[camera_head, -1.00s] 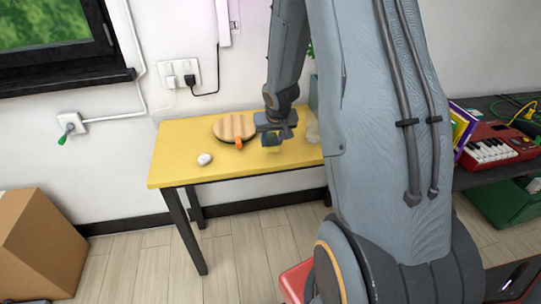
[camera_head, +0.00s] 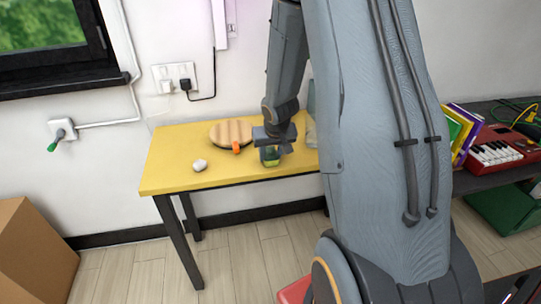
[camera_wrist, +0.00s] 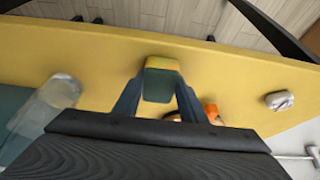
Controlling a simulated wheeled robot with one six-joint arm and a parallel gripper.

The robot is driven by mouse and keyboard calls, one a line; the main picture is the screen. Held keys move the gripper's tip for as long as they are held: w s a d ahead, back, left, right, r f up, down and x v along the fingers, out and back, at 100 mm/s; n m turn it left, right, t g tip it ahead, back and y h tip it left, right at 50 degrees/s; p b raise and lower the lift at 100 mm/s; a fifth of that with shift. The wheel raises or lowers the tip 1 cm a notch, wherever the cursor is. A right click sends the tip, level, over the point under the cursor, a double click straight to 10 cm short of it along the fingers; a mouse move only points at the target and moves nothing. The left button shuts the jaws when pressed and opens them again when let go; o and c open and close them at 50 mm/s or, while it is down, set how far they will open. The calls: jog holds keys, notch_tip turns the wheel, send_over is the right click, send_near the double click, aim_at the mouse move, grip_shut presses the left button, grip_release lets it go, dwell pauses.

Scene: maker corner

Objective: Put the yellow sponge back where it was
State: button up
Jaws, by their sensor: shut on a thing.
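The yellow sponge (camera_head: 270,158) with a dark green side is between the fingers of my gripper (camera_head: 271,151), over the right part of the yellow table (camera_head: 215,178). The wrist view shows the sponge (camera_wrist: 161,86) between both fingertips of my gripper (camera_wrist: 158,92), its yellow edge toward the table's front. The gripper is shut on it. The sponge is at or just above the tabletop; I cannot tell whether it touches. My arm hides the table's right end.
A round wooden board (camera_head: 230,131) lies behind and left, with an orange object (camera_head: 236,147) at its front. A whitish rounded object (camera_head: 199,165) lies farther left. A clear container (camera_wrist: 45,108) stands beside the gripper.

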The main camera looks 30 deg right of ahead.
jog(key=shift+f, duration=0.15)
jog(key=o, duration=0.9)
jog(key=p+v, duration=0.9)
jog(key=v, duration=0.3)
jog(key=s+a+r+n+g, duration=0.1)
jog(key=s+a+r, duration=0.2)
jog(key=s+a, duration=0.2)
jog(key=s+a+r+n+y, duration=0.1)
jog(key=s+a+r, duration=0.2)
jog(key=s+a, duration=0.2)
jog(key=s+a+r+n+g, duration=0.1)
jog(key=s+a+r, duration=0.2)
jog(key=s+a, duration=0.2)
jog(key=shift+s+a+g, duration=0.15)
jog(key=shift+s, duration=0.4)
jog(key=shift+s+a+g, duration=0.15)
jog(key=shift+s, duration=0.35)
